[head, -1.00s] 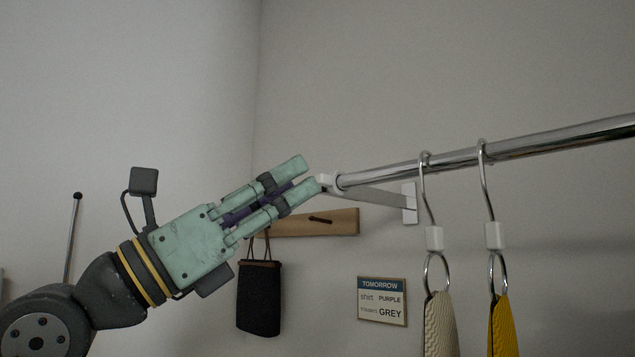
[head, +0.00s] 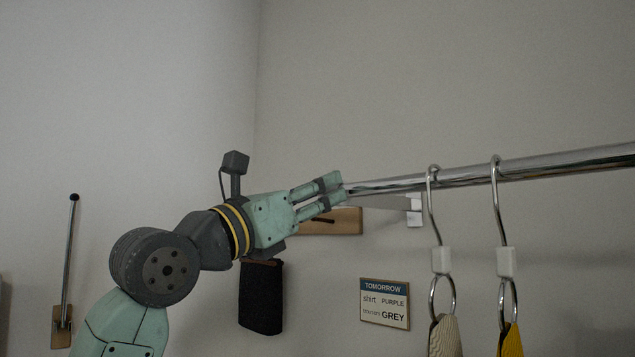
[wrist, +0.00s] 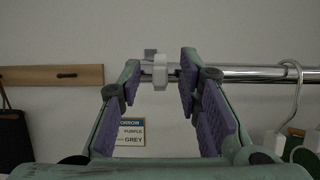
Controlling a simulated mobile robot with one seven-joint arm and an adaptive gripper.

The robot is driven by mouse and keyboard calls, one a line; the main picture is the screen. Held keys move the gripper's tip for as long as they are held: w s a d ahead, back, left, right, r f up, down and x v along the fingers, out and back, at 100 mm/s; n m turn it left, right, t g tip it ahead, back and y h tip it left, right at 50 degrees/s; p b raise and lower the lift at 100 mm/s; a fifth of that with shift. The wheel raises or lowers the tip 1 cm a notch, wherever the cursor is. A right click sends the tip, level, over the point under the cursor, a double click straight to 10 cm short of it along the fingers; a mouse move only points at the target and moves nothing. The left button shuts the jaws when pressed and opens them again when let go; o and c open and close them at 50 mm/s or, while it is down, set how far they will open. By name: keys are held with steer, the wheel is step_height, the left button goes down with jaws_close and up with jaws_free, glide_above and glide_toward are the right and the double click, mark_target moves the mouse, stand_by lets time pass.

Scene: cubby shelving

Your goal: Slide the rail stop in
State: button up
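The chrome rail (head: 385,184) runs from the middle to the right edge in the head view. A small white block, which looks like the rail stop (wrist: 161,72), sits on the rail near its left end in the wrist view. My gripper (wrist: 160,70) is open, with purple pads on either side of the stop and a gap showing at each side. In the head view my gripper (head: 337,186) is at the rail's left end, and its fingers hide the stop.
Two hooks hang on the rail to the right, a nearer cream-strapped one (head: 433,210) and a yellow-strapped one (head: 497,205). A white wall bracket (head: 413,208), a wooden peg board (head: 345,221), a black bag (head: 261,297) and a sign (head: 385,303) are on the wall behind.

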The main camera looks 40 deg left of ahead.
steer(key=shift+w, duration=0.1)
steer(key=shift+c, duration=0.3)
jaws_close()
stand_by(0.6)
